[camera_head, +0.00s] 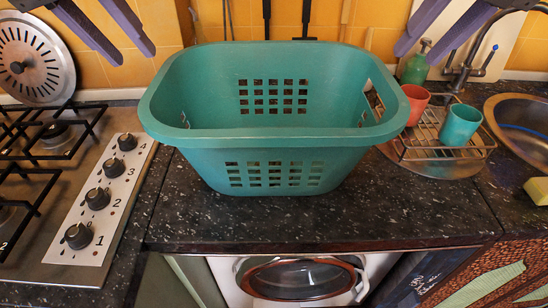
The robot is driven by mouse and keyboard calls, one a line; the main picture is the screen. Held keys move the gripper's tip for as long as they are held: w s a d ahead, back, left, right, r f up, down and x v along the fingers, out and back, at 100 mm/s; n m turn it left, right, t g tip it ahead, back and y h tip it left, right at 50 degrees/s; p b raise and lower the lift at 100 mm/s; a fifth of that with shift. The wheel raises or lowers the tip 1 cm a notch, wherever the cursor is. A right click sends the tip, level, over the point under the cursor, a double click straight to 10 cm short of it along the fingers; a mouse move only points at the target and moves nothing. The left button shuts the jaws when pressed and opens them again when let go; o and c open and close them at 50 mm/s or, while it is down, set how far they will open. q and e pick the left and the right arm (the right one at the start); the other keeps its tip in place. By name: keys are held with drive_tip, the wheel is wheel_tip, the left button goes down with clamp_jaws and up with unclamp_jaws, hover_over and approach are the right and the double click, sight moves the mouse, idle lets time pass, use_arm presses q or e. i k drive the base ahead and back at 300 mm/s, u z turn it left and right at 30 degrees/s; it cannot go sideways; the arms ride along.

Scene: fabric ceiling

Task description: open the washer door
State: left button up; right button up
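The washer (228,275) stands under the black speckled counter at the bottom centre; only its upper part shows. Its round door (303,280) has a reddish-brown rim and dark glass. The door looks closed, and its lower part is cut off by the picture edge. My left gripper (134,58) hangs at the top left, fingers apart and empty, well above the counter. My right gripper (418,58) hangs at the top right, also with fingers apart and empty. Both are far from the washer door and touch nothing visible.
A teal laundry basket (275,135) sits on the counter (400,215) above the washer. The gas stove (75,200) is at left. A rack (440,140) with a red cup (415,104) and teal cup (461,125) is at right, beside the sink (525,130).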

sight(247, 271)
drive_tip(key=k, duration=1)
